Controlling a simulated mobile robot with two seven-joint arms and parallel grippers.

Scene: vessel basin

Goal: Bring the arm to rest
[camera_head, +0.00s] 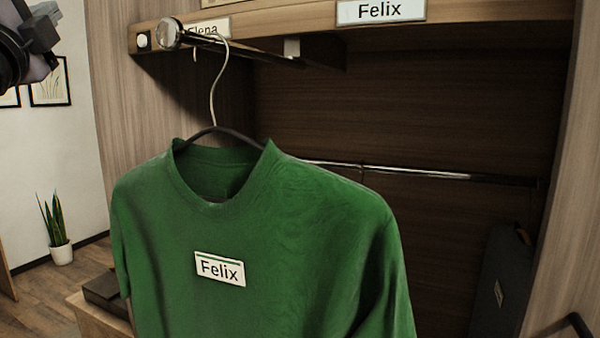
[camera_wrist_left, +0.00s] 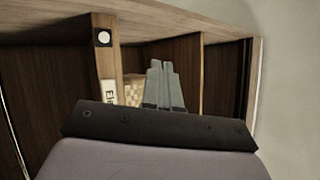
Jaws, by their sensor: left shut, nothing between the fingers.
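My left gripper (camera_head: 42,30) is at the top left edge of the head view, partly cut off. In the left wrist view its two grey fingers (camera_wrist_left: 163,85) are together, with nothing between them. A green T-shirt (camera_head: 290,230) with a "Felix" tag (camera_head: 220,269) hangs on a dark hanger (camera_head: 235,136). The hanger's metal hook is at the round-ended rod (camera_head: 170,32) under the shelf. The gripper is apart from the shirt, up and to its left. My right gripper is not in view.
A wooden shelf edge (camera_head: 285,20) carries "Elena" and "Felix" labels. A metal rail (camera_head: 420,172) crosses the open wardrobe behind the shirt. A dark case (camera_head: 503,280) stands inside at right. A potted plant (camera_head: 55,235) stands by the left wall.

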